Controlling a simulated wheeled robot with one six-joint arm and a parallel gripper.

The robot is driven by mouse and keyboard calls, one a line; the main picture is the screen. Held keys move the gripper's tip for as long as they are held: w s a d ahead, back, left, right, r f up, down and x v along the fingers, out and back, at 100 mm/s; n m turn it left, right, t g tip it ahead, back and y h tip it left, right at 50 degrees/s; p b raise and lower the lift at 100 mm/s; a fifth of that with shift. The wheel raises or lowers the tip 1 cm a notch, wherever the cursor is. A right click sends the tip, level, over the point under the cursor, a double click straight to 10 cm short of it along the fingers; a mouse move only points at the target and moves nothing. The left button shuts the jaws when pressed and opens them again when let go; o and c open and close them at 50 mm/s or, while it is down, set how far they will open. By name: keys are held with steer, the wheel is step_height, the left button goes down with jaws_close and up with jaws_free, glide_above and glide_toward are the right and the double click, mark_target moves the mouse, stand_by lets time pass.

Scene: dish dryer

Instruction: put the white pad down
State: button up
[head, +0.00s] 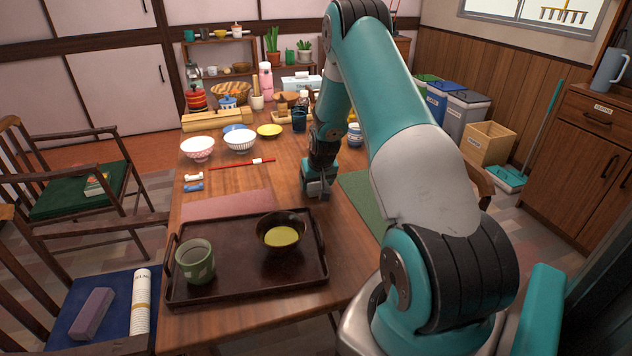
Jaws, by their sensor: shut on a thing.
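My gripper (318,190) points down close over the wooden table (245,188), between the pink placemat and the green placemat. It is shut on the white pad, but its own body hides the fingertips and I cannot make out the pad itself. I cannot tell whether the pad touches the table.
A dark tray (215,291) with a green cup (195,262) and a brown bowl (281,232) is at the near end. A pink placemat (228,204), green placemat (362,200), red chopsticks (242,164) and white bowls (239,141) lie around. Bare wood shows left of my gripper.

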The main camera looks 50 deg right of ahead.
steer(key=shift+f, duration=0.1)
steer(key=o, duration=0.8)
steer(key=v, duration=1.2)
steer(key=a+r+n+y, duration=0.2)
steer(key=a+r, duration=0.2)
steer(key=a, duration=0.6)
steer(key=a+r+n+y, duration=0.15)
steer(key=a+r, duration=0.35)
steer(key=a, duration=0.5)
steer(key=s+a+r+n+g+y, duration=0.1)
steer(key=s+a+r+n, duration=0.1)
steer(key=s+a, duration=0.5)
steer(key=s+a+r+n+g+y, duration=0.1)
steer(key=s+a+r+n, duration=0.2)
steer(key=s+a, duration=0.5)
steer(key=s+a+r+n+g+y, duration=0.1)
steer(key=s+a+r+n+g, duration=0.1)
steer(key=s+a+n, duration=0.3)
steer(key=shift+s+a+r, duration=0.2)
steer(key=shift+s+a, duration=0.4)
steer(key=shift+a, duration=0.15)
steer(key=shift+s+a+r, duration=0.2)
steer(key=shift+s+a, duration=0.35)
steer(key=shift+a, duration=0.2)
steer(key=shift+p, duration=0.3)
